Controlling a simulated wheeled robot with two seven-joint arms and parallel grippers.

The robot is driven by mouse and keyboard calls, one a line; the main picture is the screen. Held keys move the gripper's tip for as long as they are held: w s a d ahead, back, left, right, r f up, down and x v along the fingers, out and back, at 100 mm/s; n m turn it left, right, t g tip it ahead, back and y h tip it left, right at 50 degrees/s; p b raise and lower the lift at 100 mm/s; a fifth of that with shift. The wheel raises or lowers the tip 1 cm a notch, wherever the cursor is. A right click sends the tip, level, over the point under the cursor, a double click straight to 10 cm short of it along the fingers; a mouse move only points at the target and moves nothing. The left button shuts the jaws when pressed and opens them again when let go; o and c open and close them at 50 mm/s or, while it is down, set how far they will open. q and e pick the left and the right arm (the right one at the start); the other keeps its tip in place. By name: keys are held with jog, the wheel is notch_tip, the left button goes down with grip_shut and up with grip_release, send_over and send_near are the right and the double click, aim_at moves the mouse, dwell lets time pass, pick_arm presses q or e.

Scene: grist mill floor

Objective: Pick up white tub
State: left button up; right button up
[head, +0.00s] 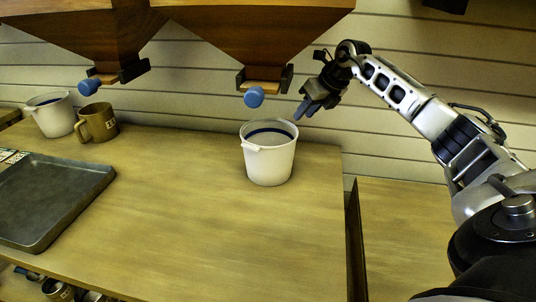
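A white tub (268,166) stands upright on the wooden table, below the middle hopper. It has a blue band inside its rim and a small lug on its near side. A second white tub (56,120) stands at the far left. My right gripper (302,111) is in the air at the upper right of the middle tub, its fingers pointing down and left. It appears apart from the tub. Its fingers overlap from this angle, so I cannot tell whether they are open. My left gripper is out of view.
A tan mug (98,124) stands beside the left tub. A dark metal tray (45,200) lies at the left. Wooden hoppers with blue knobs (254,97) hang over the table's back. The table (220,235) is bare in front of the middle tub. A gap and panel lie right.

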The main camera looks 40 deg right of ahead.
aim_at(293, 126)
jog(key=x, duration=0.9)
jog(key=shift+a+f+p, duration=0.2)
jog(key=shift+a+p, duration=0.2)
grip_shut()
jog(key=shift+r, duration=0.1)
dwell(0.9)
